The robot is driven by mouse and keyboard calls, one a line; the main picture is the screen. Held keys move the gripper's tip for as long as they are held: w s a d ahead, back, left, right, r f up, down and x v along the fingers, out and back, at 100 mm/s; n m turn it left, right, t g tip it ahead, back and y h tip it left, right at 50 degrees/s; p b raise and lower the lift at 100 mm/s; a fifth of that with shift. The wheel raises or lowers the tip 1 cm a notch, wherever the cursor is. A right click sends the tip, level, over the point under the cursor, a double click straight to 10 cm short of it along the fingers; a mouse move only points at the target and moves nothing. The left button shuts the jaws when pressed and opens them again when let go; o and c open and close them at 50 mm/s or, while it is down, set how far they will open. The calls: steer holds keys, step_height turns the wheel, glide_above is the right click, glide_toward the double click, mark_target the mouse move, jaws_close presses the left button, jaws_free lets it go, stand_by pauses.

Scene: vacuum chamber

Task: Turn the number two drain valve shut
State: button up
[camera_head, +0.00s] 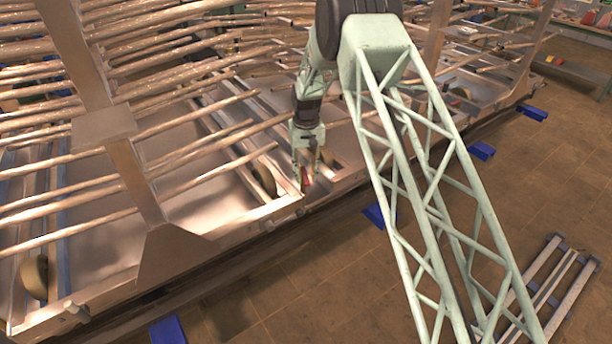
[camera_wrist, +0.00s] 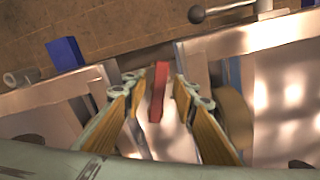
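A red handle (camera_wrist: 159,92), likely the drain valve's lever, shows in the middle of the wrist view. It points lengthwise away from my gripper. No number can be read on it. In the head view a small red patch (camera_head: 306,178) shows at the chamber's lower front edge, just below my gripper (camera_head: 308,160). In the wrist view my gripper (camera_wrist: 155,80) is open. Its two fingers stand on either side of the red handle, with a gap visible on each side. The valve body under the handle cannot be made out.
Copper-coloured pipes (camera_head: 205,120) run across the chamber above my gripper's level. A round wheel (camera_wrist: 235,118) stands close beside the right finger. A rod with a dark ball end (camera_wrist: 197,14) lies ahead. Blue blocks (camera_head: 378,215) line the floor edge. The tiled floor (camera_head: 300,290) in front is mostly clear.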

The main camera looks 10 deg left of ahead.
mark_target(306, 179)
steer(key=shift+r, duration=0.15)
step_height(306, 179, up, 12)
stand_by(0.7)
steer(key=shift+c, duration=0.4)
